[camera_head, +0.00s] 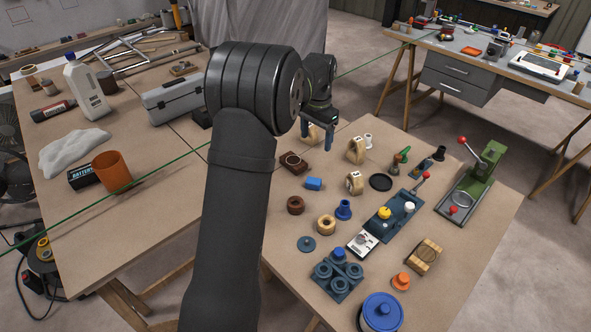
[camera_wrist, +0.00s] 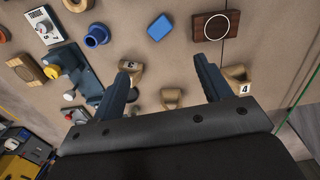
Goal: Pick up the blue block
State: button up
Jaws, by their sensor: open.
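The blue block (camera_head: 313,183) lies flat on the near wooden table, in front of a dark wooden block with a ring on top (camera_head: 293,162). In the wrist view the blue block (camera_wrist: 160,27) lies beyond the fingertips, near the top edge, left of the ringed wooden block (camera_wrist: 215,25). My gripper (camera_head: 318,140) is in the air above the table, behind the blue block in the head view. In the wrist view my gripper (camera_wrist: 168,72) has its two fingers wide apart with nothing held between them.
Numbered tan pieces (camera_head: 354,183) stand right of the block; some show beneath my fingers in the wrist view (camera_wrist: 172,98). A blue spool-shaped piece (camera_head: 343,210), a brown ring (camera_head: 295,205) and a tan ring (camera_head: 326,225) lie in front. A green lever press (camera_head: 470,185) stands at right.

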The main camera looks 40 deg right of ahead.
jog(key=n, duration=0.5)
send_near(313, 181)
jog(key=shift+n, duration=0.3)
notch_tip(313, 181, down, 9)
jog(key=shift+s+r, duration=0.1)
jog(key=shift+r, duration=0.05)
jog(key=c, duration=1.1)
jog(key=shift+r, duration=0.1)
